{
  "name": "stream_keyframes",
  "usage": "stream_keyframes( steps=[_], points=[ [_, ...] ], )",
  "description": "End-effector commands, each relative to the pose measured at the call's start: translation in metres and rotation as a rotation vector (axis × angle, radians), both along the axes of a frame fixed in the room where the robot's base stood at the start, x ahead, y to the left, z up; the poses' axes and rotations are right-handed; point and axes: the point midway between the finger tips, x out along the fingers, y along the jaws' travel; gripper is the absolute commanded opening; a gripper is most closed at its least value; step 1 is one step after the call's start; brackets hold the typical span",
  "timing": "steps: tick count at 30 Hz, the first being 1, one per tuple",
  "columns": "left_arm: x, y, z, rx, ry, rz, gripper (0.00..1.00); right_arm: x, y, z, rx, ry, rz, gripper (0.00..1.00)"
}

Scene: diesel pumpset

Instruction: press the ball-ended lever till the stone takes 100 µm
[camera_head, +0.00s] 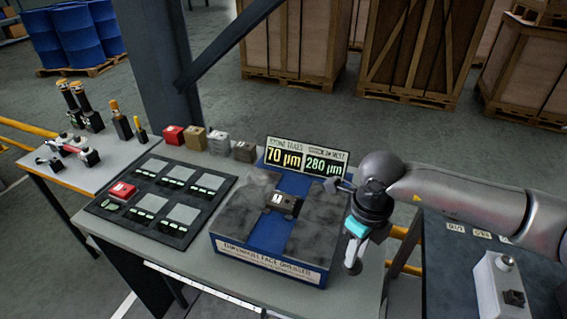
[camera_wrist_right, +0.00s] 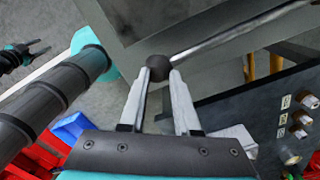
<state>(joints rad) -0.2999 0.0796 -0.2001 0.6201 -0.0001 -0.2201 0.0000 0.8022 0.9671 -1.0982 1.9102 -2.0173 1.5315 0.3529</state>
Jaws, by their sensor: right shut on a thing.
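The ball-ended lever shows in the right wrist view, with a dark ball (camera_wrist_right: 158,66) and a pale rod (camera_wrist_right: 235,33) running to the upper right. My right gripper (camera_wrist_right: 157,75) is shut on the ball. In the head view my right gripper (camera_head: 352,262) is at the right side of the blue-framed dresser (camera_head: 268,263), fingers down; the ball is hidden there. The display (camera_head: 305,158) reads 70 µm under "stone takes" and 280 µm beside it. A dark block (camera_head: 283,203) sits mid-dresser. A small dark, teal-marked part at the wrist view's left may be my left gripper.
Left of the dresser is a dark panel (camera_head: 160,195) with several pads and a red block (camera_head: 122,191). Small coloured blocks line the bench's back. A side table (camera_head: 453,265) with a pale control box (camera_head: 497,285) stands right. A dark post (camera_head: 160,60) rises behind.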

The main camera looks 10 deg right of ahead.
Motion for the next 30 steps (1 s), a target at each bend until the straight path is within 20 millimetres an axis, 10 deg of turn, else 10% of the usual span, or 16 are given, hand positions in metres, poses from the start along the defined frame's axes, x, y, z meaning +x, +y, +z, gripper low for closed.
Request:
stream_keyframes(
  steps=[30],
  points=[
    [0.000,0.000,0.076,0.000,0.000,0.000,0.50,0.024,-0.015,0.123,0.000,-0.001,-0.001,0.25]
  ],
)
